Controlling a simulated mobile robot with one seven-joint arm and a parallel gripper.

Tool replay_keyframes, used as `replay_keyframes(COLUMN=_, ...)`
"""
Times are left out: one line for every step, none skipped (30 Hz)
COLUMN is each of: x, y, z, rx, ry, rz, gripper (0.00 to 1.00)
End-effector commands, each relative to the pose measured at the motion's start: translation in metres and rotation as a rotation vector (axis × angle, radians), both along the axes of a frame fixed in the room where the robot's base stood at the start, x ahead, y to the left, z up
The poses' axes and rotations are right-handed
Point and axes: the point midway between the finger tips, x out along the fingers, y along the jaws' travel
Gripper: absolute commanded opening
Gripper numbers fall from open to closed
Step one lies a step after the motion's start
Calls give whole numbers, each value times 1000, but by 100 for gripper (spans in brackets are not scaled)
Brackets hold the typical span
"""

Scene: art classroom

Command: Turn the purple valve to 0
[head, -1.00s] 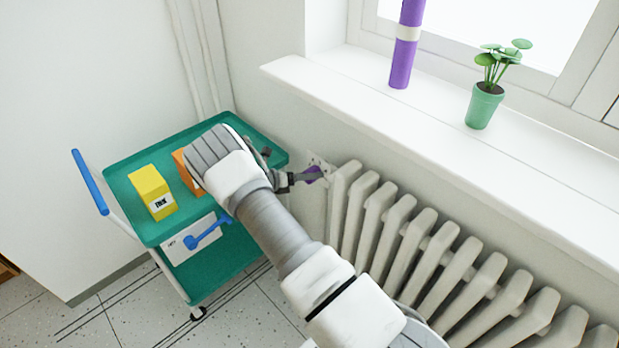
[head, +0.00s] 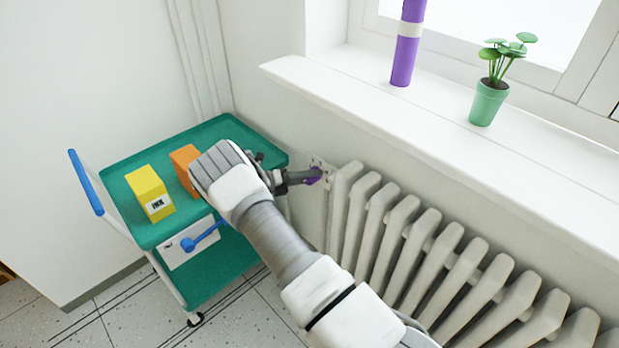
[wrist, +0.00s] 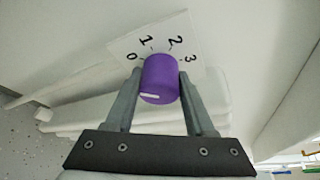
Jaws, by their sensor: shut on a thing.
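The purple valve (wrist: 160,82) is a round knob on a white dial plate (wrist: 125,42) marked 0, 1, 2 and 3. In the wrist view it sits between the two grey fingers of my gripper (wrist: 160,76), which is shut on its sides. A short white mark shows low on the knob's face; I cannot tell which number it lines up with. In the head view the valve (head: 314,176) is on the wall left of the radiator, partly hidden by my gripper (head: 306,178).
The ribbed radiator (head: 430,250) stands right of the valve under the windowsill (head: 440,135), which holds a plant (head: 488,98) and a purple tube (head: 404,60). A green cart (head: 130,222) with a yellow ink box (head: 150,193) and an orange box (head: 184,165) stands left.

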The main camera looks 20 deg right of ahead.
Motion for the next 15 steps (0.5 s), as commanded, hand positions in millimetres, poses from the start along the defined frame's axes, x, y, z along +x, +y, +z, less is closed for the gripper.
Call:
replay_keyframes(x=1, y=0, z=1, rx=-1, ry=1, rz=3, gripper=0)
replay_keyframes(x=1, y=0, z=1, rx=-1, ry=0, rz=3, gripper=0)
replay_keyframes(x=1, y=0, z=1, rx=-1, ry=0, rz=3, gripper=0)
replay_keyframes(x=1, y=0, z=1, rx=-1, ry=0, rz=3, gripper=0)
replay_keyframes(x=1, y=0, z=1, rx=-1, ry=0, rz=3, gripper=0)
replay_keyframes(x=1, y=0, z=1, rx=-1, ry=0, rz=3, gripper=0)
replay_keyframes(x=1, y=0, z=1, rx=-1, ry=0, rz=3, gripper=56)
replay_keyframes(x=1, y=0, z=1, rx=-1, ry=0, rz=3, gripper=61)
replay_keyframes(x=1, y=0, z=1, rx=-1, ry=0, rz=3, gripper=69)
replay_keyframes(x=1, y=0, z=1, rx=-1, ry=0, rz=3, gripper=74)
replay_keyframes(x=1, y=0, z=1, rx=-1, ry=0, rz=3, gripper=79)
replay_keyframes(x=1, y=0, z=1, rx=0, ry=0, rz=2, gripper=84)
replay_keyframes(x=1, y=0, z=1, rx=0, ry=0, rz=2, gripper=84)
replay_keyframes(x=1, y=0, z=1, rx=0, ry=0, rz=2, gripper=84)
replay_keyframes(x=1, y=0, z=1, rx=0, ry=0, rz=2, gripper=84)
